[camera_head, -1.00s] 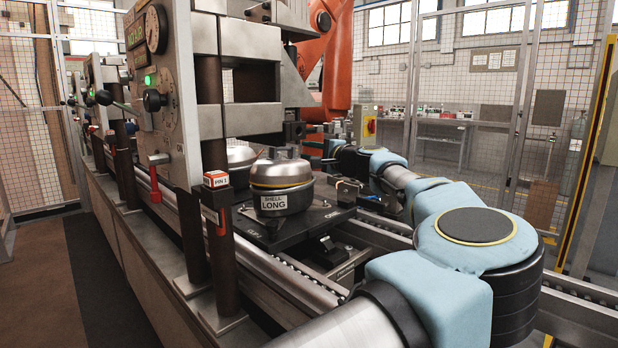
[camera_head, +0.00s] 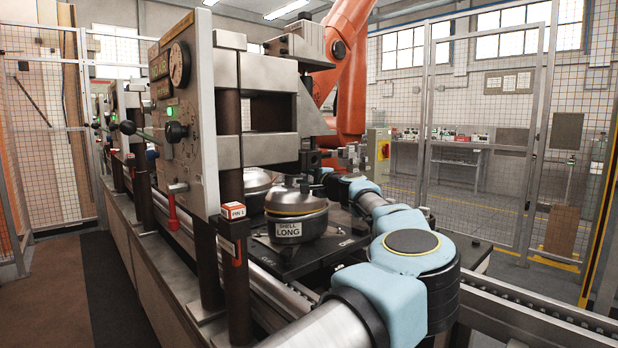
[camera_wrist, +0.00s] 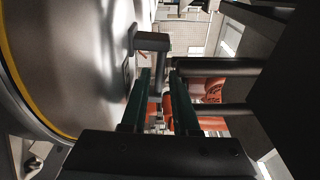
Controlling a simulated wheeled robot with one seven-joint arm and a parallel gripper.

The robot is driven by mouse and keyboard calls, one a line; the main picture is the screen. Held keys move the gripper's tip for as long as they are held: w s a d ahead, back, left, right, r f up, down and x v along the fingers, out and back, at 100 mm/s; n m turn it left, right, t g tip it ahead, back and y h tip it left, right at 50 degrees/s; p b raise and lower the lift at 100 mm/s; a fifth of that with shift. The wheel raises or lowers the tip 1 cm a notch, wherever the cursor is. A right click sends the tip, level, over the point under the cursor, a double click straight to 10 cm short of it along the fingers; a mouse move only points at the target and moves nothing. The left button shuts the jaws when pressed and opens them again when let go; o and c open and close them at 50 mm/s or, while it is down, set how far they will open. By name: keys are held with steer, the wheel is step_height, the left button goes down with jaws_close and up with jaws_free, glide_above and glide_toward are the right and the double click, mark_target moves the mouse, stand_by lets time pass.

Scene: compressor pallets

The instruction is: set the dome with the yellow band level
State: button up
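The steel dome with the yellow band (camera_head: 297,198) sits on a dark shell labelled "SHELL LONG" (camera_head: 289,230). Its band runs around its lower edge; I cannot tell a small tilt from this angle. In the wrist view the dome (camera_wrist: 75,60) fills the left side, with the yellow band along its edge. A dark bracket-like piece (camera_wrist: 152,41) stands beside the dome's top, in line with my fingers. My gripper (camera_wrist: 160,78) has its two dark green fingers apart, with a gap between them. In the head view my gripper is small and partly hidden, just right of the dome.
The shell stands on a black pallet (camera_head: 265,258) on the conveyor. A press with a gauge panel (camera_head: 180,110) and dark columns stands close on the left. Another dome (camera_head: 257,181) stands behind. An orange robot arm (camera_head: 345,90) is at the back.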

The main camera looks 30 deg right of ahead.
steer(key=shift+w, duration=0.15)
steer(key=shift+c, duration=0.3)
jaws_close()
steer(key=shift+r, duration=0.1)
stand_by(1.2)
steer(key=shift+r, duration=0.45)
stand_by(0.3)
steer(key=shift+d+n+b, duration=0.5)
steer(key=shift+b, duration=0.35)
stand_by(0.4)
steer(key=shift+a, duration=0.15)
steer(key=shift+a+b, duration=0.3)
steer(key=shift+b, duration=0.25)
